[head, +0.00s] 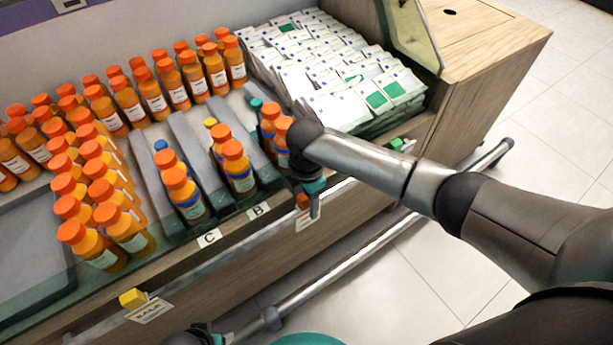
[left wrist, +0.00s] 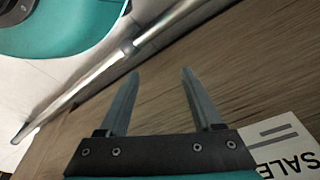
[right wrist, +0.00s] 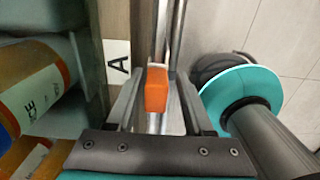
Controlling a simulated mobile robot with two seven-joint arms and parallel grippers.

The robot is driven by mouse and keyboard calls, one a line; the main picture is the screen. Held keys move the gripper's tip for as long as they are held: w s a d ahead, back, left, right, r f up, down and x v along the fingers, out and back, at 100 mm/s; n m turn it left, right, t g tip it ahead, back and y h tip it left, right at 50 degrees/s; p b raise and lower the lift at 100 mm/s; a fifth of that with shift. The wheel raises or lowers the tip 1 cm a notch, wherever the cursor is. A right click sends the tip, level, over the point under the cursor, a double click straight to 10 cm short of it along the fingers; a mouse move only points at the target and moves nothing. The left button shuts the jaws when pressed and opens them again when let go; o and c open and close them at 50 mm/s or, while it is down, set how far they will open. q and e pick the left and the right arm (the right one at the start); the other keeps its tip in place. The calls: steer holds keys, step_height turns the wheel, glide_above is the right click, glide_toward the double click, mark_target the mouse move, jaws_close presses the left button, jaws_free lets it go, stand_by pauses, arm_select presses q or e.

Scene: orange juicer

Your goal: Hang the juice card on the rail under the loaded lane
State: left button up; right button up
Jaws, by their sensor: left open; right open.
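A card with an orange clip (head: 302,201) hangs at the front rail below the right-hand lane; its white sheet (head: 306,219) is partly covered and its print unreadable. My right gripper (head: 313,205) is open there; in the right wrist view the orange clip (right wrist: 157,90) shows between its fingers, with gaps on both sides. Lane label A (right wrist: 118,65) is beside it. Labels B (head: 258,209) and C (head: 209,237) mark the other lanes, each with orange-capped bottles. My left gripper (left wrist: 160,100) is open and empty, near a SALE card (left wrist: 285,150).
The SALE card has a yellow clip (head: 133,298) on the counter front. Many orange-capped bottles (head: 110,215) stand at left. White packets (head: 340,75) fill the right section. A metal rail (head: 350,255) runs low before the counter. The tiled floor at right is clear.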

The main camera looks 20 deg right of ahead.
steer(key=r, duration=0.2)
steer(key=r+p, duration=0.1)
steer(key=shift+w+a+r, duration=0.15)
steer(key=shift+w+r, duration=0.25)
step_height(320, 180, up, 2)
steer(key=shift+s+p, duration=0.1)
steer(key=shift+p, duration=0.75)
step_height(320, 180, up, 6)
steer(key=p, duration=0.3)
steer(key=shift+s+r, duration=0.15)
steer(key=shift+r, duration=0.3)
arm_select(q)
steer(key=s+a+f+p, duration=0.1)
steer(key=s+a+f, duration=0.6)
steer(key=s, duration=0.3)
steer(key=shift+a+y, duration=0.15)
steer(key=shift+y, duration=0.25)
arm_select(e)
steer(key=shift+r, duration=1.25)
steer(key=shift+s, duration=0.1)
